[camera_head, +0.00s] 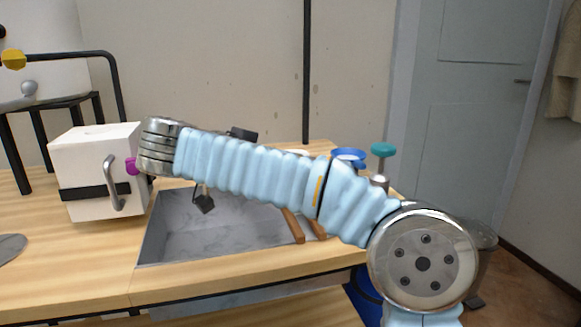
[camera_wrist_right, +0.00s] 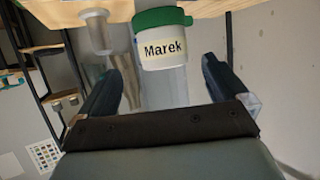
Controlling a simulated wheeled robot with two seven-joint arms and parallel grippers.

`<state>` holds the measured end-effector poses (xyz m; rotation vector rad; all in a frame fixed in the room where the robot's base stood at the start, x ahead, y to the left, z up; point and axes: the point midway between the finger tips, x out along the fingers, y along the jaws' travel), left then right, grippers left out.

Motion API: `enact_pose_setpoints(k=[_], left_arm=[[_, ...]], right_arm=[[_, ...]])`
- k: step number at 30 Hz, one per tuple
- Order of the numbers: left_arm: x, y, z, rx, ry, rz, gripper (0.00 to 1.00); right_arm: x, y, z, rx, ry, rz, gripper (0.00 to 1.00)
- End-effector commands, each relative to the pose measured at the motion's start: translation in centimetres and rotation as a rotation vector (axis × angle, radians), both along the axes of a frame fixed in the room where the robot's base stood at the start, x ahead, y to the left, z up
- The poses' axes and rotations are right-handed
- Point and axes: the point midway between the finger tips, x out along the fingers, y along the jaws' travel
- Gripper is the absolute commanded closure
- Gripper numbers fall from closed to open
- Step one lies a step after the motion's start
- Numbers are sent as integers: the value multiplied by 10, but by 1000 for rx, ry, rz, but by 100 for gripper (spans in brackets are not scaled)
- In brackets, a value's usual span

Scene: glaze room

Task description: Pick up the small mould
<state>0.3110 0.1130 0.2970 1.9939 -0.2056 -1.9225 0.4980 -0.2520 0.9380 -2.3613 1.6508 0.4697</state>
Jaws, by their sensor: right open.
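A white block (camera_head: 98,172) with a black band, a grey metal handle and a magenta knob stands on the wooden bench at the left in the head view. It may be the small mould, but I cannot confirm that. My right arm crosses the head view from the right, and its wrist end overlaps the block's right edge; its gripper is not clearly seen there. In the right wrist view my right gripper (camera_wrist_right: 161,72) is open, its two dark fingers apart. A white jar labelled "Marek" (camera_wrist_right: 163,50) with a green lid appears between and beyond the fingers. My left gripper is not in view.
A grey sink (camera_head: 170,230) is set into the bench (camera_head: 60,275), partly behind my arm. A blue item (camera_head: 349,155) and a green-topped item (camera_head: 383,151) stand behind the arm. A black pole (camera_head: 306,70) rises at the back. A shelf rack (camera_wrist_right: 40,85) is at left in the wrist view.

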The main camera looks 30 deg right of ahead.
Motion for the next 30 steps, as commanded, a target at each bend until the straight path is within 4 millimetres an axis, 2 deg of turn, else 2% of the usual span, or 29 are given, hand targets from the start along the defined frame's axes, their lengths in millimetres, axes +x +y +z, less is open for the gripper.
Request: enact_pose_setpoints(k=[3,11,18,27,28,30], left_arm=[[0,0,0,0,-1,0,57],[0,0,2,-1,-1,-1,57],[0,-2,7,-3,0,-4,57],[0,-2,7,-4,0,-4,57],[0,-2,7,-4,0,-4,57],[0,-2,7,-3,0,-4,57]], right_arm=[[7,-22,-8,0,0,-3,0],[16,-42,-15,1,0,-1,0],[32,-74,-26,1,1,-1,0],[35,-80,-29,2,-1,1,0],[35,-80,-29,2,-1,1,2],[35,-80,-29,2,-1,1,12]])
